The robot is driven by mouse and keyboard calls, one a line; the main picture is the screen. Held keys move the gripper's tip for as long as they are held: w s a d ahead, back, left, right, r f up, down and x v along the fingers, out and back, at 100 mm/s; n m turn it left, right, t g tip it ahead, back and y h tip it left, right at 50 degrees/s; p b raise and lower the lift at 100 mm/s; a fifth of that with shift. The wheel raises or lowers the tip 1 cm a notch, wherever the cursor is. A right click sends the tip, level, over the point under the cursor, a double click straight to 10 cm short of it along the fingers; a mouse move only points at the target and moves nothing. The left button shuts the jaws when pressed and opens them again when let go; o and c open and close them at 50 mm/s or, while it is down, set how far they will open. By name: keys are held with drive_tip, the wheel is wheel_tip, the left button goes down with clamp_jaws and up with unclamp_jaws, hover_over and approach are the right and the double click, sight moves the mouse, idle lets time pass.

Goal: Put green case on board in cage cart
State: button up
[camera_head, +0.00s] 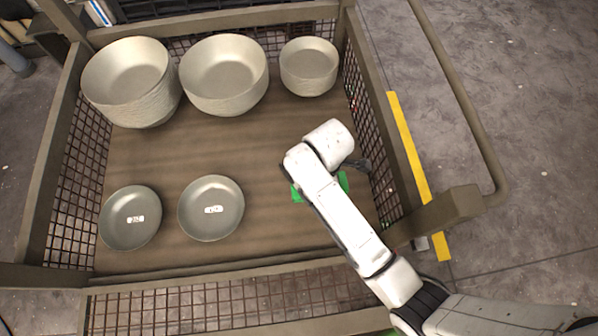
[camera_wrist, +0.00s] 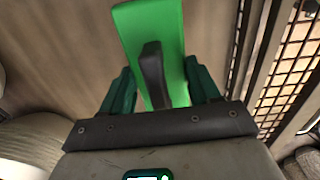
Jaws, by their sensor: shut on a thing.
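The green case (camera_wrist: 157,22) shows large in the wrist view, with a dark handle (camera_wrist: 153,75) between my fingers. My gripper (camera_wrist: 160,90) is shut on it, one dark green finger on each side. In the head view only small green parts of the case (camera_head: 343,181) show beside my arm, which hides the rest and most of my gripper. The case is over the right part of the wooden board (camera_head: 150,165) in the cage cart (camera_head: 385,130). I cannot tell whether it touches the board.
Stacks of bowls (camera_head: 130,85) (camera_head: 224,75) (camera_head: 308,66) stand along the back of the board. Two shallow bowls (camera_head: 130,217) (camera_head: 211,208) sit at the front left. Mesh walls with a frame surround the board; the right wall is close to my gripper. The board's middle is clear.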

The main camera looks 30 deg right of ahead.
wheel_tip(320, 180, down, 10)
drive_tip(key=b, duration=0.3)
idle(0.3)
drive_tip(key=o, duration=1.3)
wheel_tip(320, 180, up, 12)
drive_tip(key=p, duration=0.3)
drive_tip(key=shift+p, duration=0.3)
